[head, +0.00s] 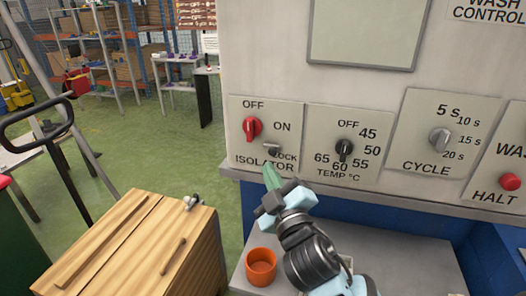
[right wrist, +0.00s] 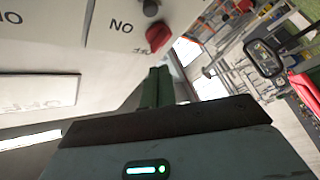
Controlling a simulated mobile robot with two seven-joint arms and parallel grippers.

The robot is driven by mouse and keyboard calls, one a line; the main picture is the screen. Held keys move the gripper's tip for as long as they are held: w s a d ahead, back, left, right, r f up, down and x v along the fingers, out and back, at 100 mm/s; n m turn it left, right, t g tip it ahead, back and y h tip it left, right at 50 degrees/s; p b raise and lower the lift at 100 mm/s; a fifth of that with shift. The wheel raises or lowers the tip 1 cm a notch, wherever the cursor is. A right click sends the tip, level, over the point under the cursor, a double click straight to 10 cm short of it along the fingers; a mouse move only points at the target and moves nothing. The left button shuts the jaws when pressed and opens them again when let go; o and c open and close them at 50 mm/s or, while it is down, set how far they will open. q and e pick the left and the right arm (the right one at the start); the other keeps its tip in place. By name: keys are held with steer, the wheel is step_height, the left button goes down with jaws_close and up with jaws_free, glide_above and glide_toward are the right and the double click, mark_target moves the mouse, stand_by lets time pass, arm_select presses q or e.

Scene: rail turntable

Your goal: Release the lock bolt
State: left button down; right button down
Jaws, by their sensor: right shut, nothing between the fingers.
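The lock bolt (head: 271,148) is a small grey metal piece on the isolator panel (head: 239,110), beside the LOCK lettering and below ON. The red isolator knob (head: 252,127) sits up and left of it; its pointer is near OFF. In the right wrist view the shut fingers (right wrist: 157,88) point toward the panel, with the red knob (right wrist: 159,37) and the grey bolt (right wrist: 150,8) beyond. My left gripper is not in view.
A black temperature knob (head: 344,149), a grey cycle knob (head: 439,140) and a red halt button (head: 510,182) are to the right. An orange cup (head: 261,266) stands on the ledge below. A wooden cabinet (head: 140,245) stands at lower left, with green floor behind it.

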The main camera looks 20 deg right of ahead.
mark_target(270, 153)
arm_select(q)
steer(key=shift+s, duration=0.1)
arm_select(e)
steer(key=shift+s, duration=0.1)
steer(key=p+x, duration=0.1)
steer(key=x, duration=0.9)
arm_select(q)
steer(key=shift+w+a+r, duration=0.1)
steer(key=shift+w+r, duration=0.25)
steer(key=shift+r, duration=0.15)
arm_select(e)
steer(key=shift+s+d+f, duration=0.15)
steer(key=shift+d+f, duration=0.55)
steer(key=shift+s+d+f, duration=0.1)
steer(key=shift+d+f, duration=0.65)
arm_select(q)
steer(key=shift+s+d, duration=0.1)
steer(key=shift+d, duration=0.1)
arm_select(e)
steer(key=shift+s+d, duration=0.1)
steer(key=shift+d, duration=0.05)
